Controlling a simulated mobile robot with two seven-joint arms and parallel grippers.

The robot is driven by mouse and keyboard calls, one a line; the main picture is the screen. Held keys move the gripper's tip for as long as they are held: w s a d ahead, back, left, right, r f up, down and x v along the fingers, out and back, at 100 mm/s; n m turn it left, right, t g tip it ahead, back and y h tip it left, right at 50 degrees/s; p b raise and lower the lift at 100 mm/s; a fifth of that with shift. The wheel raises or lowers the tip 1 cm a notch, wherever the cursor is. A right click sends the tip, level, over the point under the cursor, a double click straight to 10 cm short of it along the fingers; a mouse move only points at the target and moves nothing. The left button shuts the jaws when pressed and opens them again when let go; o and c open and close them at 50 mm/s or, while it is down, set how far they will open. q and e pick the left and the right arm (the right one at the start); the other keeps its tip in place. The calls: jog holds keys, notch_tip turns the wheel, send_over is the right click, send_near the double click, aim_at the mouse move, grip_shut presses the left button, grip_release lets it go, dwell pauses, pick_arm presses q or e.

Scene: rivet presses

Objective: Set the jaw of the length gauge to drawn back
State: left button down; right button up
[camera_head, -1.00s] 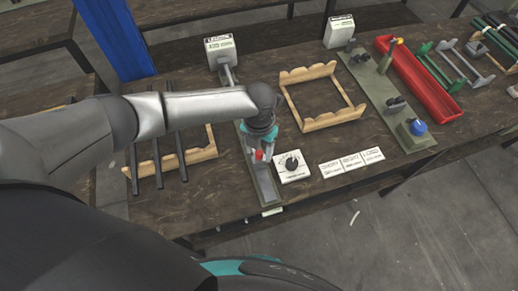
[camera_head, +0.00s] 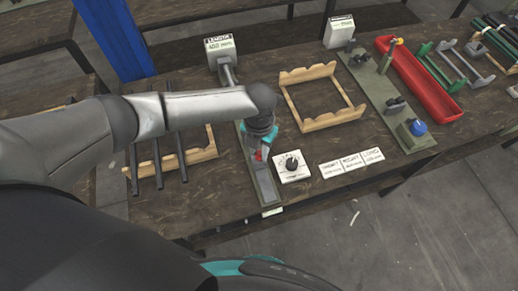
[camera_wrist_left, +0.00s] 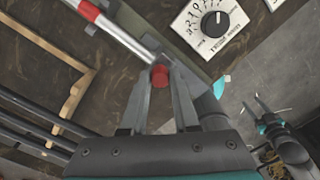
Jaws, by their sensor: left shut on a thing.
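The length gauge has a long grey-green rail (camera_head: 265,188) on the bench and a white display (camera_head: 219,46) at its far end, which appears to read about 450 mm. The jaw's red knob (camera_wrist_left: 159,75) shows in the left wrist view, beside a bright rod (camera_wrist_left: 122,38). My left gripper (camera_wrist_left: 158,92) is shut on the knob, with one finger on each side. In the head view, the left gripper (camera_head: 257,150) is over the rail and hides part of the jaw. My right gripper (camera_wrist_left: 272,106) hangs empty off to the right in the wrist view, fingers apart.
A white dial box (camera_head: 291,166) stands just right of the rail. A wooden rack with dark rods (camera_head: 156,165) is at left, an empty wooden frame (camera_head: 334,120) at right. A second green fixture (camera_head: 375,90) and red tray (camera_head: 420,80) stand farther right.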

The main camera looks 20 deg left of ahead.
dwell(0.8)
pick_arm(q)
jog(key=shift+s+d+r+p, duration=0.1)
jog(key=shift+s+d+p, duration=0.1)
jog(key=shift+s+p, duration=0.1)
jog(key=s+d+p, duration=0.1)
jog(key=s, duration=0.1)
jog(key=s+d+p, duration=0.2)
jog(key=s, duration=0.1)
jog(key=shift+d, duration=0.2)
jog(key=shift+s+d, duration=0.1)
jog(key=c, duration=0.7)
grip_release()
jog(key=shift+o, duration=0.2)
